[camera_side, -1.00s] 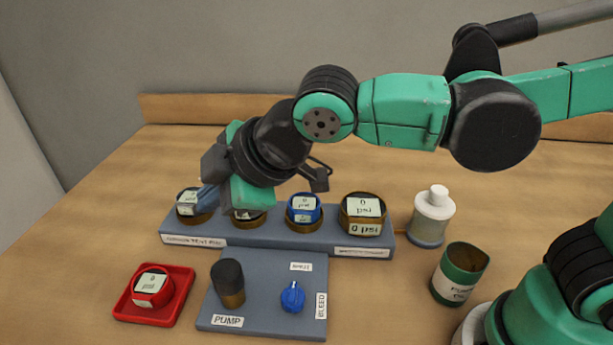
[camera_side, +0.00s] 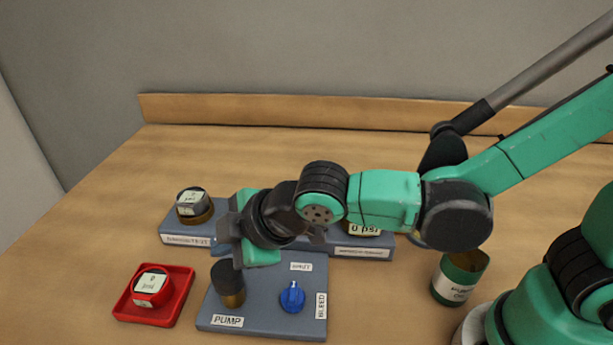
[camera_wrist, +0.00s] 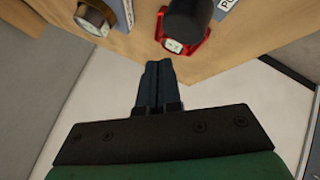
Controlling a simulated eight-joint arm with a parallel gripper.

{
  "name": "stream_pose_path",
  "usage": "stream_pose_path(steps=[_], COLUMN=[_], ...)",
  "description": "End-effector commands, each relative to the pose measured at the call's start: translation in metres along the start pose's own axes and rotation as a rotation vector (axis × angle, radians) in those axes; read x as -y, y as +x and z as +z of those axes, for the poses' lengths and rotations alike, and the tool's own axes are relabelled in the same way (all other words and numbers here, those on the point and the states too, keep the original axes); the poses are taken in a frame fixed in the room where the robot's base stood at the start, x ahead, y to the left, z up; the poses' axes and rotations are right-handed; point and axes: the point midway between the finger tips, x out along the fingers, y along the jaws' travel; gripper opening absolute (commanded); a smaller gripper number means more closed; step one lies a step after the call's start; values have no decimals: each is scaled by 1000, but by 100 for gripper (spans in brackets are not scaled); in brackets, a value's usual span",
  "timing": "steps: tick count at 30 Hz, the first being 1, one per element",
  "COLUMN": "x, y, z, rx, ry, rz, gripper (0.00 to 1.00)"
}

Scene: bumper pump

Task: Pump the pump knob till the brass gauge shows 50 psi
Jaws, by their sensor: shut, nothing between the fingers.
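The black pump knob (camera_side: 228,277) stands upright on a brass-coloured collar at the left of the PUMP panel. In the wrist view a black cylinder (camera_wrist: 188,22), apparently this knob, is at the top. The brass gauge (camera_side: 366,231) is at the right end of the rear rack, mostly behind my arm; its visible label reads 0 psi. My gripper (camera_side: 222,238) is shut and empty, just above and behind the knob in the side view; contact cannot be told. Its closed fingers (camera_wrist: 159,70) show in the wrist view.
A blue BLEED knob (camera_side: 292,297) sits right of the pump knob. A red gauge (camera_side: 151,284) lies in a red tray (camera_side: 127,309) to the left.

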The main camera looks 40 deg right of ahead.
Motion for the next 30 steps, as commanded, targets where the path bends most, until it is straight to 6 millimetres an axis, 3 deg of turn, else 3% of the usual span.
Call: stream_pose_path(steps=[7, 30], x=[7, 7], y=[9, 9], z=[7, 7], rx=[0, 0], ry=[0, 0], rz=[0, 0], gripper=[0, 0])
